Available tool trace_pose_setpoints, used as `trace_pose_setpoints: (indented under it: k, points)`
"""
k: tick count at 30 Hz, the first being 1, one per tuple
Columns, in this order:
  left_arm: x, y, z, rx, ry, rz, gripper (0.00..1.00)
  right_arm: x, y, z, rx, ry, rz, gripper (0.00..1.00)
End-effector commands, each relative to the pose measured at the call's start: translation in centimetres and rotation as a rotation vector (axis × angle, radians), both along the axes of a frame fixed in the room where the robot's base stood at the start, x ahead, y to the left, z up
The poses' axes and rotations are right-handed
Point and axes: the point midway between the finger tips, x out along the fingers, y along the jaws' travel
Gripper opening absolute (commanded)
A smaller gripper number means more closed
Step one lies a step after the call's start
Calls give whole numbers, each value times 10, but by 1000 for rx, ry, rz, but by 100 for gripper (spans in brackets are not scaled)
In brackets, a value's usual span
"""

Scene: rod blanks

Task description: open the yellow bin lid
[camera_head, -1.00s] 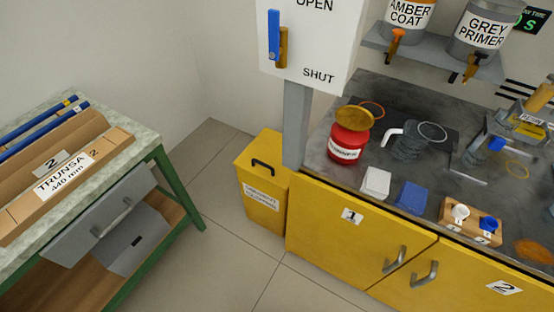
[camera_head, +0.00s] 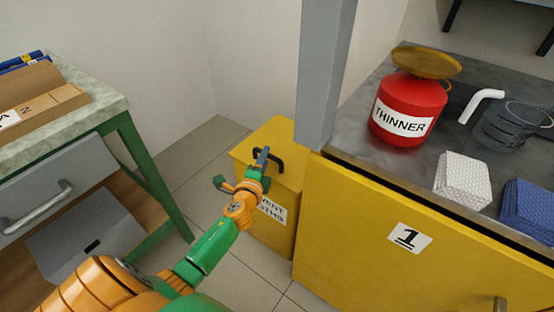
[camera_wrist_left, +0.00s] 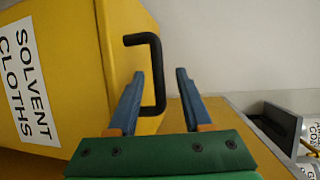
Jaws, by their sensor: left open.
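The yellow bin (camera_head: 268,222) stands on the floor left of the yellow cabinet, its lid (camera_head: 283,135) shut. A black handle (camera_head: 276,158) rises from the lid. My left gripper (camera_head: 254,170) is at the handle in the head view and partly covers it. In the left wrist view the gripper (camera_wrist_left: 158,90) is open, and the black handle (camera_wrist_left: 158,75) reaches in between its two blue fingers, nearer the left one. I cannot tell whether a finger touches it. The bin's label (camera_wrist_left: 30,85) reads SOLVENT CLOTHS. My right gripper is not in view.
The yellow cabinet (camera_head: 360,235) and a grey post (camera_head: 324,75) stand close to the bin's right. A red thinner can (camera_head: 408,105) is on the dark top. A green-legged bench (camera_head: 150,165) stands left, with floor between.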

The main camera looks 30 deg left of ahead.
Motion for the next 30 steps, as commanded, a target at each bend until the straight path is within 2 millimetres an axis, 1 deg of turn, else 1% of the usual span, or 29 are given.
trace_pose_setpoints:
  k: [1,3,5,8,13,14,15,17,18,19,30]
  points:
    - [10,4,-3,1,-2,2,50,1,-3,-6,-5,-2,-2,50]
    - [19,7,-6,0,-1,1,50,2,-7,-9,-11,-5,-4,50]
    - [25,8,-7,-2,-1,0,50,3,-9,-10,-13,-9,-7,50]
    - [29,10,-6,-3,1,1,50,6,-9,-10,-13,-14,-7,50]
    - [29,9,-6,-5,2,0,50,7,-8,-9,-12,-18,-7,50]
    - [29,10,-6,-5,2,0,47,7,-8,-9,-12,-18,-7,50]
    - [29,9,-6,-5,2,0,36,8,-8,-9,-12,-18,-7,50]
    - [29,9,-6,-5,2,0,20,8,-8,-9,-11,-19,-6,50]
    - [29,9,-6,-5,2,0,9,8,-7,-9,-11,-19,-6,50]
    - [29,9,-6,-5,2,0,1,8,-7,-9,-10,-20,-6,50]
    - [29,9,-7,-5,3,0,0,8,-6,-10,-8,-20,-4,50]
